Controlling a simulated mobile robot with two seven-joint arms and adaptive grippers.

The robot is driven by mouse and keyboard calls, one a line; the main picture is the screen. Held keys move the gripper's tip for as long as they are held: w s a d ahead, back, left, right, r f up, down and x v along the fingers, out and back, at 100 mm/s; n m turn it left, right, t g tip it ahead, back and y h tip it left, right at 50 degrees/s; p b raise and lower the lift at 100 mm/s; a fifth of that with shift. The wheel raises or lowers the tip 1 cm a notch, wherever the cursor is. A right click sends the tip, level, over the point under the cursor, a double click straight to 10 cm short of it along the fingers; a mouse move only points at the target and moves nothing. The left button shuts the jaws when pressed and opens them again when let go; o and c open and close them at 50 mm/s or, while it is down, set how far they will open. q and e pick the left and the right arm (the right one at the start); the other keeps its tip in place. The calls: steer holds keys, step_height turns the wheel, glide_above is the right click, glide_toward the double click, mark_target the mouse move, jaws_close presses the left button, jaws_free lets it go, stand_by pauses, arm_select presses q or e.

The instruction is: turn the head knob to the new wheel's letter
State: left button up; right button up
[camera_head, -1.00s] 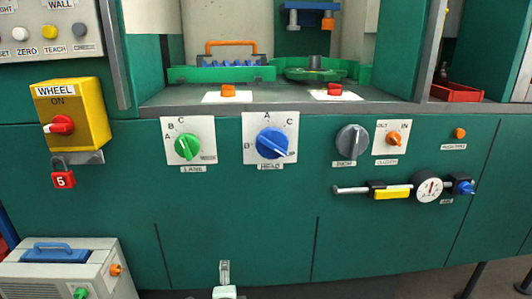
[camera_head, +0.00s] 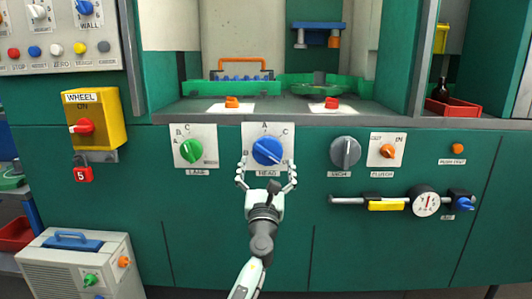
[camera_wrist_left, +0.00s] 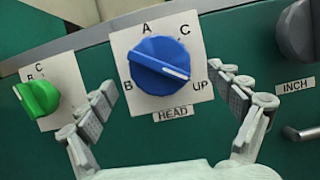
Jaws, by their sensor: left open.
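The blue head knob (camera_head: 267,151) sits on a white plate marked B, A, C and UP, above a HEAD label. In the left wrist view the blue knob (camera_wrist_left: 160,66) has its white pointer line aimed to the lower right, at UP. My left gripper (camera_head: 267,172) is open in front of the knob's lower part, its fingers spread to either side. In the left wrist view the open fingers (camera_wrist_left: 163,87) stand at the plate's lower left and lower right, apart from the knob. My right gripper is not in view.
The green lane knob (camera_head: 191,151) is left of the head knob, and the grey inch knob (camera_head: 345,152) is to the right. A yellow wheel switch box (camera_head: 95,118) sticks out at the left with a red padlock (camera_head: 83,174). A dial gauge (camera_head: 425,201) juts out at lower right.

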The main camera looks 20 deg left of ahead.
mark_target(267, 157)
arm_select(q)
steer(key=x, duration=0.4)
steer(key=shift+w+a+r, duration=0.1)
steer(key=shift+w+r, duration=0.05)
steer(key=shift+w, duration=0.1)
steer(key=shift+w+r, duration=0.1)
steer(key=shift+w, duration=0.1)
steer(key=c, duration=1.2)
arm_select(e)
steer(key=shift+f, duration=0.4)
arm_select(q)
steer(key=shift+n, duration=0.3)
